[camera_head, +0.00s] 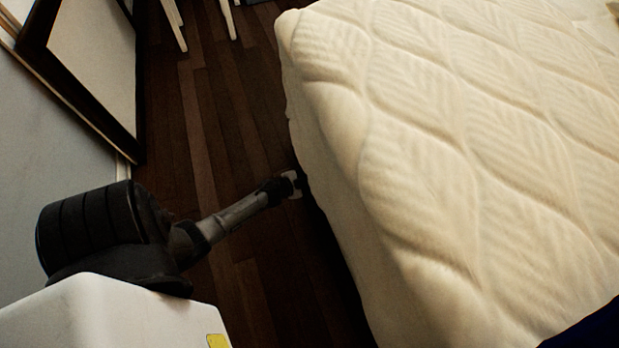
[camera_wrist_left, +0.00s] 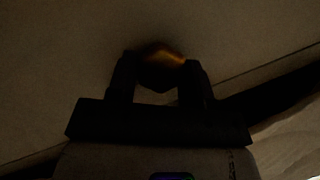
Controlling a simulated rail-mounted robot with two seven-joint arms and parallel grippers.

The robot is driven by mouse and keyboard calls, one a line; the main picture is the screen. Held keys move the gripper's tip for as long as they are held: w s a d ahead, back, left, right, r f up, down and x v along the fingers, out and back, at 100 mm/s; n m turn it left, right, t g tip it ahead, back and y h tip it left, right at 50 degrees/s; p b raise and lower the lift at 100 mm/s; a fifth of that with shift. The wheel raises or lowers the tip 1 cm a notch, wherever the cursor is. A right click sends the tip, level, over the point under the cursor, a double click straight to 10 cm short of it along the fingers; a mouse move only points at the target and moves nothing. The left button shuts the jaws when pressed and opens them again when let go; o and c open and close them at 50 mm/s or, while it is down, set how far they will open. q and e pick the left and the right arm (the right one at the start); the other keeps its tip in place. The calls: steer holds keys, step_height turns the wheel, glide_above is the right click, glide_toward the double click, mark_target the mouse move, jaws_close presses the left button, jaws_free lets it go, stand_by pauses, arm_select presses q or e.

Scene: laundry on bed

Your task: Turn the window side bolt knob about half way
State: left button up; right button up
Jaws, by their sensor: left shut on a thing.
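My left gripper (camera_wrist_left: 158,68) is dim in the left wrist view. Its two fingers are shut on a dark rounded knob (camera_wrist_left: 165,52) with a golden glint on its upper edge. The knob sits against a plain, shaded surface, and its lower part is mostly hidden between the fingers. In the head view, my left arm reaches right across the floor to the lower side of the bed, where the gripper end is partly hidden. The knob cannot be made out there. My right gripper is in neither view.
A bed with a cream quilted mattress (camera_head: 450,130) fills the right of the head view. A dark-framed panel (camera_head: 95,50) stands by that wall, and white furniture legs (camera_head: 174,25) show at the top.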

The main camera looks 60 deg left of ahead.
arm_select(q)
steer(key=shift+d+f+m+t+y, duration=0.15)
steer(key=shift+m+t+y, duration=0.15)
steer(key=shift+m+y, duration=0.5)
steer(key=m+t+y, duration=0.1)
steer(key=m, duration=0.2)
steer(key=shift+f+m+b, duration=0.1)
steer(key=shift+m+b, duration=0.2)
steer(key=shift+m, duration=0.1)
steer(key=m+t, duration=0.1)
steer(key=m, duration=0.2)
steer(key=shift+f+y, duration=0.1)
steer(key=shift+y, duration=0.2)
steer(key=shift+f+m+t, duration=0.1)
steer(key=shift+m+t, duration=0.9)
steer(key=shift+m, duration=0.8)
steer(key=o, duration=0.9)
